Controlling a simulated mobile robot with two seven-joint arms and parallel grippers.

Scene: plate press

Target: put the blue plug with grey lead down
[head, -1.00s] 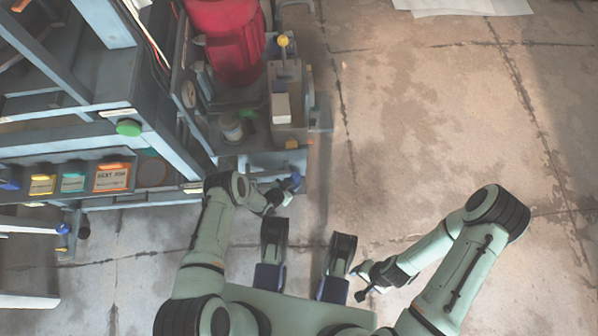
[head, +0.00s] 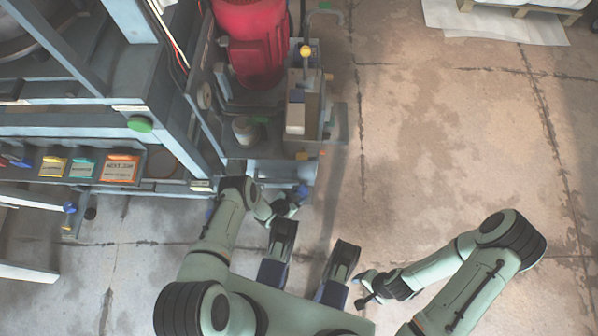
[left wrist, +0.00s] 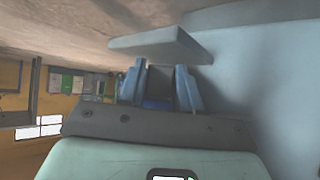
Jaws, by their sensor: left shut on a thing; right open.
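My left gripper (head: 298,196) is shut, low beside the front corner of the machine's side unit. In the left wrist view its two blue-grey fingers (left wrist: 160,88) stand close together, with a small dark blue piece (left wrist: 157,103) between them. It is probably the blue plug, but its shape is mostly hidden. In the head view a small blue patch shows at the left fingertips; I cannot tell plug from finger there. I cannot make out the grey lead. My right gripper (head: 366,290) is open and empty over the floor.
The machine's side unit carries a red motor (head: 252,45), a yellow-knobbed lever (head: 305,50) and a small pot (head: 245,130). A shelf with coloured label bins (head: 82,167) is at left. A grey slab (left wrist: 160,44) lies just beyond the left fingertips.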

